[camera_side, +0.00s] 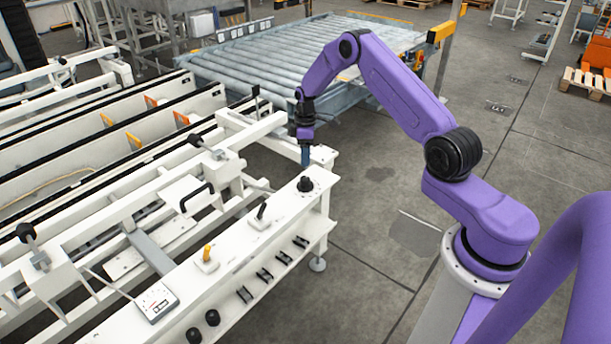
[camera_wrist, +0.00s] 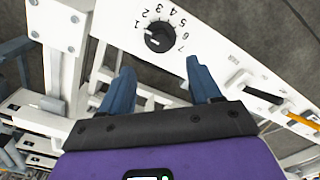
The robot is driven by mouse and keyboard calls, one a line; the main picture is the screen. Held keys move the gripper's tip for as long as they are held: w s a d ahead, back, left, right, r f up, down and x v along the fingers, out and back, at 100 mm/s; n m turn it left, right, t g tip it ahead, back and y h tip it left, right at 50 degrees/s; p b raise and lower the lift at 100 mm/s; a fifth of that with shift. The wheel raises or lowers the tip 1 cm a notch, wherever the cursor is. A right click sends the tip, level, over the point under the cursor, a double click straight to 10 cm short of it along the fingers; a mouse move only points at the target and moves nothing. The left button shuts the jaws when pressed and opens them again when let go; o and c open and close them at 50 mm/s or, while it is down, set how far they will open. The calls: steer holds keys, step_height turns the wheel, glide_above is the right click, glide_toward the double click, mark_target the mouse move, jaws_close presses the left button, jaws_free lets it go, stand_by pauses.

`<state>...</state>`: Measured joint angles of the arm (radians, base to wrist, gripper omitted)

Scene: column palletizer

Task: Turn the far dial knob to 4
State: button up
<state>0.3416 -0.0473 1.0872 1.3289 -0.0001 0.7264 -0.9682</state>
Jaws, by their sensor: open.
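The far dial knob (camera_side: 305,184) is black and sits on the far end of the white machine beam. In the wrist view the same knob (camera_wrist: 158,37) sits inside a printed scale from 1 to 7. A small white mark on its left side appears to face the 1, but it is too small to be sure. My gripper (camera_side: 305,156) has blue fingers pointing down, just above the knob and apart from it. In the wrist view my gripper (camera_wrist: 162,86) is open and empty, with the knob ahead of the gap between the fingertips.
A black lever (camera_side: 262,211) and an orange-tipped lever (camera_side: 207,254) stand along the same beam (camera_side: 232,257). A meter (camera_side: 156,302) lies at its near end. A white frame bar (camera_side: 255,132) is close on the gripper's left. Open floor lies right of the beam.

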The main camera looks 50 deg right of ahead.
mark_target(306, 178)
step_height(306, 178, down, 10)
steer(key=shift+r, duration=0.25)
stand_by(0.3)
steer(key=c, duration=1)
steer(key=shift+c, duration=0.2)
